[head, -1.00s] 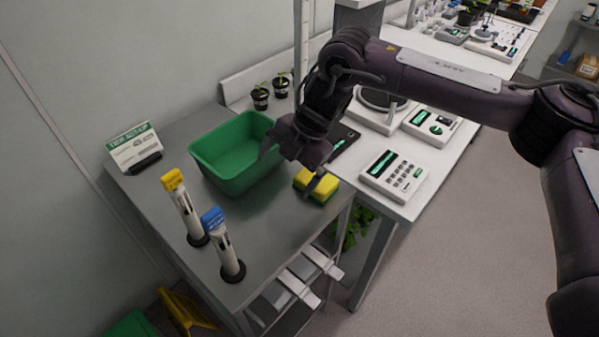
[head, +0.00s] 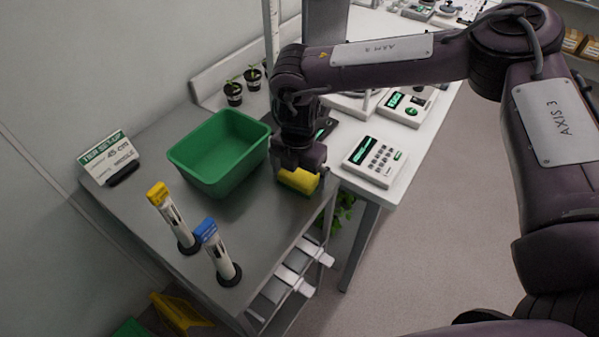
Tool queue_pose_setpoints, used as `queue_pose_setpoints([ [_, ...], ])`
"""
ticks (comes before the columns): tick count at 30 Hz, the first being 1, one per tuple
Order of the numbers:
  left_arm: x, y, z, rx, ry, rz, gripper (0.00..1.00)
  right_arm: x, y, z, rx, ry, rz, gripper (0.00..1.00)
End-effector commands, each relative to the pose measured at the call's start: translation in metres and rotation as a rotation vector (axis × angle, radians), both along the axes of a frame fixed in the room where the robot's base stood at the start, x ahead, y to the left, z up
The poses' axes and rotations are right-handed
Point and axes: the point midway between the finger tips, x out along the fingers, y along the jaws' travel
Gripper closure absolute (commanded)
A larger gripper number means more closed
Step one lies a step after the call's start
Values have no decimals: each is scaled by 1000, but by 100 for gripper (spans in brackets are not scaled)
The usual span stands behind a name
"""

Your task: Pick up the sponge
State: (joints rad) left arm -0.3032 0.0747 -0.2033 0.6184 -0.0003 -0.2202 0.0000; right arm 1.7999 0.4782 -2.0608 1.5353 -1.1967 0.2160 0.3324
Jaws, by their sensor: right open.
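The yellow sponge (head: 298,180) lies on the grey metal table (head: 232,245), near its right edge and to the right of the green tub. My right gripper (head: 298,172) points down right over the sponge, its fingers around or just above it. The gripper is open, and its body hides the sponge's upper part. I cannot tell whether the fingers touch the sponge. My left gripper is not in view.
A green tub (head: 183,160) stands left of the sponge. Two upright tubes, one yellow-capped (head: 172,217) and one blue-capped (head: 217,252), stand at the front. A sign (head: 110,158) stands at left. A keypad device (head: 374,160) sits on the white bench.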

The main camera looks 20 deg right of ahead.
Motion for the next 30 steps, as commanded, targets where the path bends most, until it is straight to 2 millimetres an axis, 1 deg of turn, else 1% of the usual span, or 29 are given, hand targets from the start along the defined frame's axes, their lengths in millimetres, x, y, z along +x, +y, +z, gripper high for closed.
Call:
queue_pose_setpoints([
  [7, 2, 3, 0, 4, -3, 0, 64, 0, 0, -3, 1, -1, -1, 0],
  [8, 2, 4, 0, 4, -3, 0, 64, 0, 0, -3, 1, -1, -1, 3],
  [15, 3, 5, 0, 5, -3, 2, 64, 0, 0, -2, 1, -1, -1, 34],
  [17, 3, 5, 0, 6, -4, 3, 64, 0, 0, -2, 1, -1, -1, 40],
  [25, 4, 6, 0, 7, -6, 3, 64, 0, 0, -1, 1, -2, -1, 40],
  [30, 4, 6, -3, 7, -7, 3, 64, 1, 1, 11, 3, -2, -1, 40],
])
